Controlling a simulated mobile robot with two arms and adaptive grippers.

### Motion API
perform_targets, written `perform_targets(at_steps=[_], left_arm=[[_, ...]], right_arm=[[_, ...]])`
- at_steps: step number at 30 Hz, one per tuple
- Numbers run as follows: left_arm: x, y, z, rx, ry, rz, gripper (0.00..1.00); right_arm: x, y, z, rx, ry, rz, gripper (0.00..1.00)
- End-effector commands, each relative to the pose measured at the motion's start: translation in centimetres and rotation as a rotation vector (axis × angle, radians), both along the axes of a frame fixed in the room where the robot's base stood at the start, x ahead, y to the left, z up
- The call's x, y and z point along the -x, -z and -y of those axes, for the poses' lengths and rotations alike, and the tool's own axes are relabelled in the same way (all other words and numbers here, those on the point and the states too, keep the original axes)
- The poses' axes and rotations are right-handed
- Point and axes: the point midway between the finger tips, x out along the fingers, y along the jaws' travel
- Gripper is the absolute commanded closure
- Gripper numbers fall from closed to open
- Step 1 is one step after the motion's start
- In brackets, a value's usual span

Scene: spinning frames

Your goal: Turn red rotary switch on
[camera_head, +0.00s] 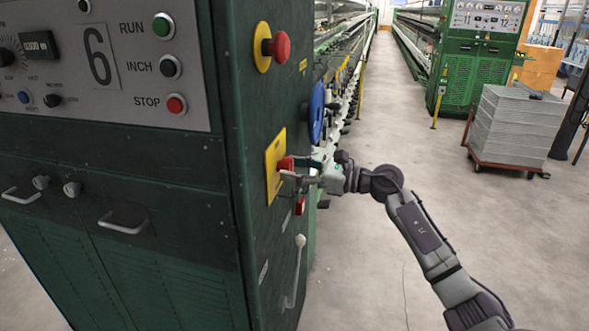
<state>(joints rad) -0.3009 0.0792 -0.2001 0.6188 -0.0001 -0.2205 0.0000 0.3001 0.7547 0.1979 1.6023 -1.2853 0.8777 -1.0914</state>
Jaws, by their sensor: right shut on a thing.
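The red rotary switch (285,163) sits on a yellow plate (274,181) on the right-hand side face of the green machine cabinet. My right gripper (290,173) comes in from the right and is shut on the red switch. Its fingers cover part of the switch, so the switch's exact angle is hard to tell. My left gripper is not in view.
A red mushroom button (277,45) on a yellow disc is above, and a blue handwheel (317,113) is just behind. A grey lever (298,262) hangs below. A loaded trolley (513,127) stands at right. The aisle floor (395,100) is clear.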

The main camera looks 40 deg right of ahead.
Motion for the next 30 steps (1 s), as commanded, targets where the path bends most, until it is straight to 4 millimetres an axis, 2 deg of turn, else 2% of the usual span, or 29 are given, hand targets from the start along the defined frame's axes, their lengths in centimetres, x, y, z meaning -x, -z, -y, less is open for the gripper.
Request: perform_targets(at_steps=[11,30], left_arm=[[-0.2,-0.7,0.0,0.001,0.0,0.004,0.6],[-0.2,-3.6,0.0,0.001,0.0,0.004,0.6]], right_arm=[[0.0,-0.2,0.0,-0.171,0.0,-0.151,0.86],[0.0,-0.5,0.1,-0.635,0.002,-0.542,0.86]])
